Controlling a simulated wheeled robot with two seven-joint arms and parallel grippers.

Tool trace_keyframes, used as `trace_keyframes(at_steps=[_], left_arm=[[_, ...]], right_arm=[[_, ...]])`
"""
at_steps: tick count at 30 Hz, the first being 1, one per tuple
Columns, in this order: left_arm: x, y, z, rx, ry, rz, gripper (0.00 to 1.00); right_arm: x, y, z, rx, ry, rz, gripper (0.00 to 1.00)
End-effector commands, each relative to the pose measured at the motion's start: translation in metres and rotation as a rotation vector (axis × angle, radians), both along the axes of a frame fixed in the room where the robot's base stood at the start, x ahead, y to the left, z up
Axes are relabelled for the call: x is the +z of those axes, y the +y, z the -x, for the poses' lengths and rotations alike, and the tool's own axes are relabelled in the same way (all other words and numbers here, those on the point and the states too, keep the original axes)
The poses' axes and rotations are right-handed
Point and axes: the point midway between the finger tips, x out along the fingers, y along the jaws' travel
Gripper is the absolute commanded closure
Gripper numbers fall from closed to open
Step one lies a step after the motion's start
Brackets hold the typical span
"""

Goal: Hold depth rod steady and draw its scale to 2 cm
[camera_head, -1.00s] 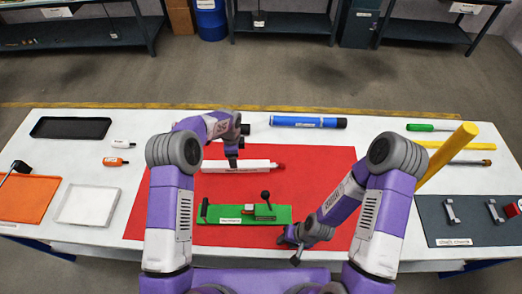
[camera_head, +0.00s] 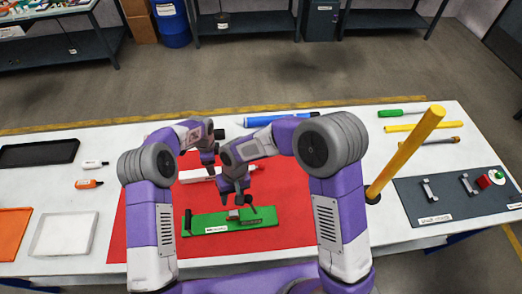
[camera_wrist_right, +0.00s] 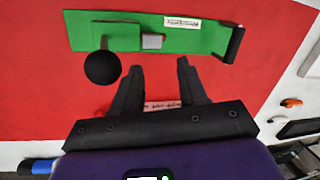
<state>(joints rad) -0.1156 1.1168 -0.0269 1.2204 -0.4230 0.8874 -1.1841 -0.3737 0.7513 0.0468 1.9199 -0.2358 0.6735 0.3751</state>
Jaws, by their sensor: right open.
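A white rod-like piece with a red end (camera_head: 196,174) lies on the red mat (camera_head: 140,225); I take it for the depth rod. My left gripper (camera_head: 209,162) is at its white body in the head view; whether its fingers are closed on it cannot be told. My right gripper (camera_head: 236,190) is open, pointing down between the rod and a green fixture (camera_head: 208,221). In the right wrist view my open fingers (camera_wrist_right: 158,70) point toward the green fixture (camera_wrist_right: 120,37). A narrow white strip with red markings (camera_wrist_right: 163,105) shows between them; the gripper hides much around it.
The green fixture carries a black knob (camera_wrist_right: 102,67) and a black handle (camera_wrist_right: 234,44). A blue tube (camera_head: 268,118) lies behind the mat. A yellow pole (camera_head: 404,153) rises at the right beside a dark grey mat (camera_head: 425,205). A black tray (camera_head: 38,153) is at the left.

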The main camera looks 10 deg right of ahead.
Motion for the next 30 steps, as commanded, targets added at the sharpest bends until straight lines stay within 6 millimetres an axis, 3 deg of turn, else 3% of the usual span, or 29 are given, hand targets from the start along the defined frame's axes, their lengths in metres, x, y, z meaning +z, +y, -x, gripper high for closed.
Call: trace_keyframes(at_steps=[18,24,30], left_arm=[[0.000,0.000,0.000,0.000,0.000,0.000,0.28],[0.000,0.000,0.000,0.000,0.000,0.000,0.28],[0.000,0.000,0.000,0.000,0.000,0.000,0.28]], right_arm=[[-0.033,-0.073,-0.136,0.880,-0.201,0.009,0.57],[-0.040,-0.100,-0.168,1.161,-0.233,0.033,0.57],[-0.043,-0.119,-0.185,1.341,-0.231,0.049,0.57]])
